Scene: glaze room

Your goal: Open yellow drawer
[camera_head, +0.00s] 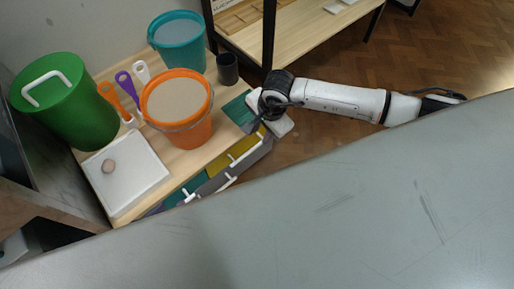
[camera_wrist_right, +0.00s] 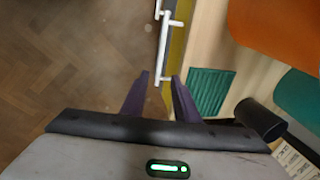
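The yellow drawer (camera_head: 218,167) is in the front of the wooden bench, toward its right end, and looks closed or nearly so. It has a white bar handle (camera_head: 245,157). In the right wrist view, the yellow drawer front (camera_wrist_right: 179,42) runs up the picture, with its white handle (camera_wrist_right: 167,45) on its left side. My right gripper (camera_wrist_right: 160,76) is open, and the near end of the handle shows between its fingertips. I cannot tell whether they touch it. In the head view, my right gripper (camera_head: 257,124) is at the bench's right corner. My left gripper is not in view.
On the bench top (camera_head: 185,160) stand a green lidded bucket (camera_head: 65,110), orange bucket (camera_head: 180,112), teal bucket (camera_head: 178,42), dark cup (camera_head: 228,69) and white tray (camera_head: 128,180). Teal and grey drawers flank the yellow one. A broad grey surface (camera_head: 330,220) hides the lower view.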

